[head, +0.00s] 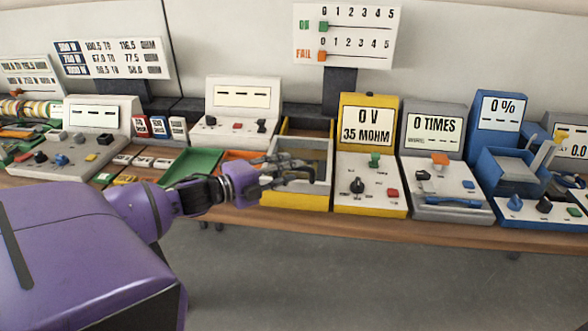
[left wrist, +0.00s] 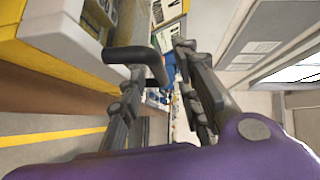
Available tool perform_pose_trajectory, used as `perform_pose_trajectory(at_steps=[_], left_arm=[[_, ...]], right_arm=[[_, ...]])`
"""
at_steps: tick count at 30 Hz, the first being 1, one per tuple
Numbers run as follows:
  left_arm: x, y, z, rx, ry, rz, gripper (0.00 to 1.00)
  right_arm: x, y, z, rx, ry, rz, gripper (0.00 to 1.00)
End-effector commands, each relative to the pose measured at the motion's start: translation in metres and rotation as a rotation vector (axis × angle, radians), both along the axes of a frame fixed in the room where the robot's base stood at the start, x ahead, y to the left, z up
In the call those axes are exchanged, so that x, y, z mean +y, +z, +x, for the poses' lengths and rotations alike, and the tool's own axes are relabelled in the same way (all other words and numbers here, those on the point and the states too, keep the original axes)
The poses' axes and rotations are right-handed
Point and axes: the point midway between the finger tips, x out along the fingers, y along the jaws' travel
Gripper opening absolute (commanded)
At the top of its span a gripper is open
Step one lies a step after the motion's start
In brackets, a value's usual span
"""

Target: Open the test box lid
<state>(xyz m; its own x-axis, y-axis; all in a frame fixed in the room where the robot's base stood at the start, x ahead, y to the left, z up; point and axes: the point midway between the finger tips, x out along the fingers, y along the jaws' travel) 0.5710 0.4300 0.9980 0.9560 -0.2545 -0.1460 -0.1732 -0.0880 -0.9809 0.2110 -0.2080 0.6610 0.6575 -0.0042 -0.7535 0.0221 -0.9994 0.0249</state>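The test box (head: 297,200) looks like the yellow and grey box at the middle of the bench in the head view. Its inside shows behind my gripper, and a yellow-edged part (head: 308,127) rises at its back; I cannot tell whether that is the lid. My left gripper (head: 291,170) is at the box's front left, over its rim. In the left wrist view, a dark bent handle (left wrist: 140,57) sticks out from the box's pale edge (left wrist: 62,30). Its end lies between my left fingers (left wrist: 162,65), which stand apart. Contact is unclear. My right gripper is not in view.
A yellow meter unit (head: 371,185) stands close on the box's right, then a grey counter unit (head: 440,200) and a blue unit (head: 499,125). Green (head: 190,167) and orange trays lie to the left. The floor (head: 330,270) before the bench is clear.

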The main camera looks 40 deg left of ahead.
Motion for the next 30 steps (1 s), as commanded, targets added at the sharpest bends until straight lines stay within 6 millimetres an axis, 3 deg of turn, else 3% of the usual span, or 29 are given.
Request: perform_pose_trajectory(at_steps=[6, 17, 24, 30], left_arm=[[-0.006, -0.004, 0.022, 0.0, 0.001, 0.001, 0.31], [-0.007, -0.004, 0.027, 0.001, 0.002, 0.001, 0.31], [-0.007, -0.004, 0.026, 0.001, 0.002, 0.001, 0.0], [-0.007, -0.004, 0.026, 0.001, 0.002, 0.001, 0.0]], right_arm=[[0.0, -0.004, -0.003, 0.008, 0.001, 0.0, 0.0], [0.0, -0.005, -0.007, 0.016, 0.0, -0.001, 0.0], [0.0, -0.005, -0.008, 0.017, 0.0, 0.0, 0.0], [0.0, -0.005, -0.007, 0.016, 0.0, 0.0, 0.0]])
